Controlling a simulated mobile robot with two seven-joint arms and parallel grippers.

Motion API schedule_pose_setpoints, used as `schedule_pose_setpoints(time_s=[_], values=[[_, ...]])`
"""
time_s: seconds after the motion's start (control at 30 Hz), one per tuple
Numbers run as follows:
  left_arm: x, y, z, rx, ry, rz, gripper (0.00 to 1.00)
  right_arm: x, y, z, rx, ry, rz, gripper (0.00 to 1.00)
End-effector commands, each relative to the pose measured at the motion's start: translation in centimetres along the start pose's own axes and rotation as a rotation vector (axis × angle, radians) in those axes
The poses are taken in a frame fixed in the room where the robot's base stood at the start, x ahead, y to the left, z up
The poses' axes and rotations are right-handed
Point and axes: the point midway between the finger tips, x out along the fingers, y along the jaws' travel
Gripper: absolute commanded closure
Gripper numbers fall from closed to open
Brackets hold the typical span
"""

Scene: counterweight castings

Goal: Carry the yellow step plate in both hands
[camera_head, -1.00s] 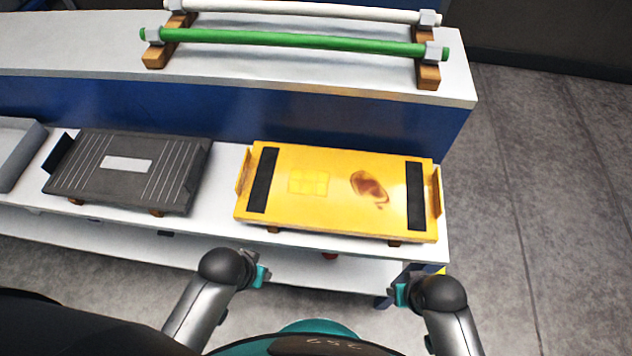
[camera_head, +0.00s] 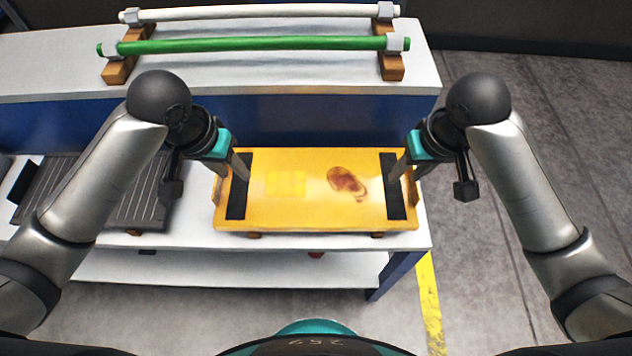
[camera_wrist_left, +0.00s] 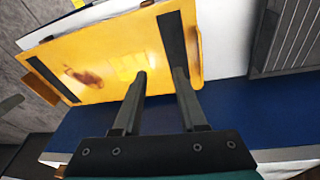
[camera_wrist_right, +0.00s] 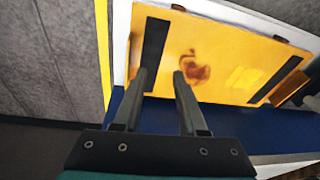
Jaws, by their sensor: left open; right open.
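The yellow step plate (camera_head: 315,212) lies flat on the white bench shelf, raised on small wooden blocks. It has a black strip near each end, a pale yellow square and a brown stain on top. My left gripper (camera_head: 242,172) is open above its left end; in the left wrist view its fingers (camera_wrist_left: 160,75) are apart over the plate (camera_wrist_left: 110,65). My right gripper (camera_head: 402,172) is open above the right end; in the right wrist view its fingers (camera_wrist_right: 160,75) are apart over the plate (camera_wrist_right: 225,55). Neither visibly holds the plate.
A dark grey ribbed plate (camera_head: 150,208) lies left of the yellow one, partly behind my left arm. A green bar (camera_head: 260,45) and a white bar (camera_head: 260,13) rest on wooden supports on the upper ledge (camera_head: 425,85). Open floor with a yellow line (camera_head: 428,290) is at right.

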Motion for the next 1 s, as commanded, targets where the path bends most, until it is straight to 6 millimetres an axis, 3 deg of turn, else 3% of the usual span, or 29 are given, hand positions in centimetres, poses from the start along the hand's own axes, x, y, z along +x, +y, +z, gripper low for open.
schedule_pose_setpoints(time_s=[0.03,0.2,0.4,0.77,1.0], values=[[-1.2,-1.3,-1.0,-0.019,-0.01,-0.029,0.59,-1.3,1.0,-1.1,0.014,-0.005,0.023,0.59],[-4.2,-4.0,-2.4,-0.101,-0.056,-0.085,0.59,-4.3,3.2,-2.8,0.074,-0.045,0.069,0.59],[-6.0,-5.5,-2.9,-0.157,-0.083,-0.116,0.59,-6.1,4.3,-3.5,0.113,-0.067,0.094,0.59],[-6.1,-5.6,-2.9,-0.162,-0.086,-0.116,0.59,-6.2,4.4,-3.5,0.117,-0.07,0.096,0.59],[-4.0,-5.8,-2.6,-0.164,-0.09,-0.116,0.59,-4.0,4.6,-3.3,0.118,-0.075,0.095,0.59]])
